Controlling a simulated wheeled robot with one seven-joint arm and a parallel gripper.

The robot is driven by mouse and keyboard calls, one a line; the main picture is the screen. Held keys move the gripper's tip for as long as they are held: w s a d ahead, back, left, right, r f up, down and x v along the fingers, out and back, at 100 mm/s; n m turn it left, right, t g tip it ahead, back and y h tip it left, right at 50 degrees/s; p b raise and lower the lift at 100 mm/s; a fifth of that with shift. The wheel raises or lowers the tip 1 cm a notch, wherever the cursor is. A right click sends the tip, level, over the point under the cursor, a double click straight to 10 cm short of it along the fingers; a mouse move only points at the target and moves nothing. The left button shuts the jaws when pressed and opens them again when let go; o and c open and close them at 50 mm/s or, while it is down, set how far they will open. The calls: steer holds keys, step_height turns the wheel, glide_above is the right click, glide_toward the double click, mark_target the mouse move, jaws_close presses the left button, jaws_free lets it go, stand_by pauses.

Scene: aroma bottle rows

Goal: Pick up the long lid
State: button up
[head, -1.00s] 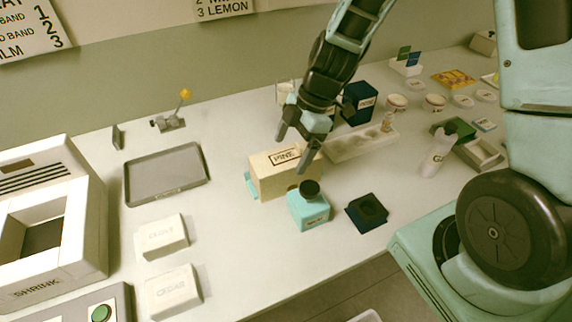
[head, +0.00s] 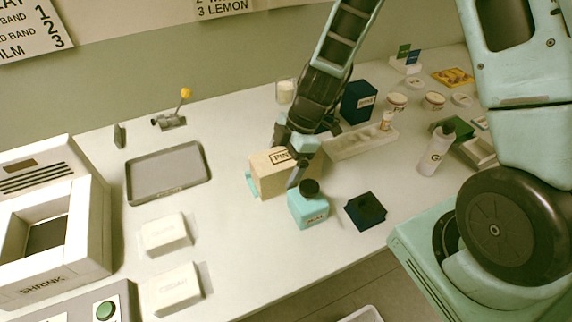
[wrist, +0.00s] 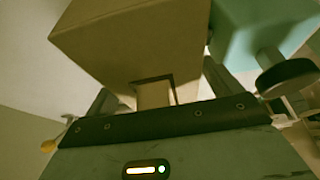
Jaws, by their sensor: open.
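A long cream box-shaped piece marked PINE (head: 264,181), which looks like the long lid, sits on the table with a bit of teal (head: 251,184) showing at its left end. My gripper (head: 286,163) is open above it, its fingers reaching down around its top right part. In the wrist view, the cream piece (wrist: 135,45) fills the space ahead of the open gripper (wrist: 158,95). I cannot tell whether the fingers touch it. My gripper hides part of its label.
A teal bottle with a dark cap (head: 308,209) stands close in front of the cream piece. A dark square block (head: 365,211) lies to its right. A pale tray (head: 345,147) and a navy box (head: 358,103) are behind. A grey tray (head: 167,191) is left, with clear table between.

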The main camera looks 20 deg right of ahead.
steer(key=shift+f, duration=0.1)
steer(key=c, duration=1.1)
